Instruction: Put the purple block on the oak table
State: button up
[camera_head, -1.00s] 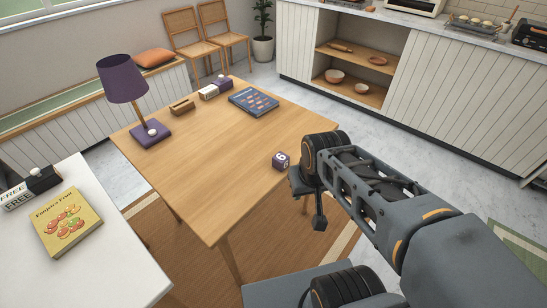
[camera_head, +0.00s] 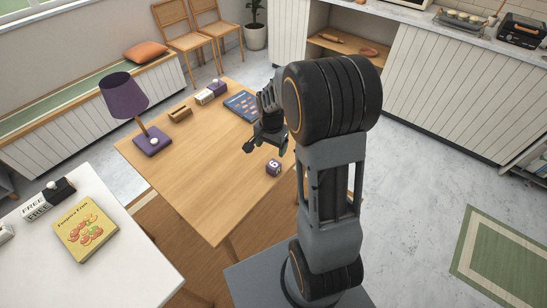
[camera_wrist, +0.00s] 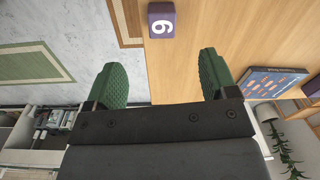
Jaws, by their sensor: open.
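The purple block (camera_head: 273,167), marked with a white 6, sits on the oak table (camera_head: 190,180) near its right edge. It also shows in the wrist view (camera_wrist: 161,20) at the top, beyond my fingertips and between their lines. My gripper (camera_head: 270,140) is above the table's right part, a little behind the block in the head view. Its green fingers (camera_wrist: 167,80) are wide apart with nothing between them. The gripper does not touch the block.
A purple lamp (camera_head: 124,97), a wooden holder (camera_head: 180,114), a small white-and-purple item (camera_head: 209,94) and a blue book (camera_head: 243,106) stand on the oak table. The oak table's middle is clear.

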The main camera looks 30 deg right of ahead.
aim_at(273, 164)
jog(key=f, duration=0.3)
jog(key=w+d+f+m+p, duration=0.1)
jog(key=f, duration=0.2)
jog(key=f+m, duration=0.1)
jog(key=f, duration=0.2)
jog(key=shift+w+d, duration=0.25)
jog(key=shift+d, duration=0.05)
jog(key=shift+f+p, duration=0.8)
jog(key=shift+f, duration=2.25)
jog(key=shift+c, duration=0.4)
jog(key=c, duration=1)
